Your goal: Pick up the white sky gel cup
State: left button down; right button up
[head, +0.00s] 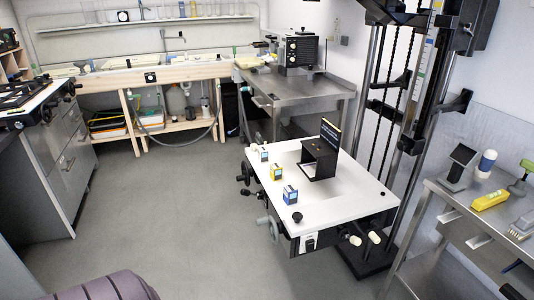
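Three small cup-like or box-like items stand in a row along the left part of the white table of the column enlarger (340,209). The farthest, a pale white-and-blue item (264,155), looks most like the white sky gel cup, but its label is too small to read. A yellow item (276,173) stands in the middle. A blue item with a yellowish patch (290,195) is nearest. A white bottle with a blue band (486,163) stands on the right bench. Neither of my grippers can be made out in the head view.
A black angled stand (321,153) sits on the white table, right of the row. A steel bench (448,205) at right holds a yellow tool (491,200). Knobs and cranks stick out from the table's left and front sides. The grey floor (165,215) at left is open.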

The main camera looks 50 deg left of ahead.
aim_at(263, 152)
jog(key=u, duration=1.5)
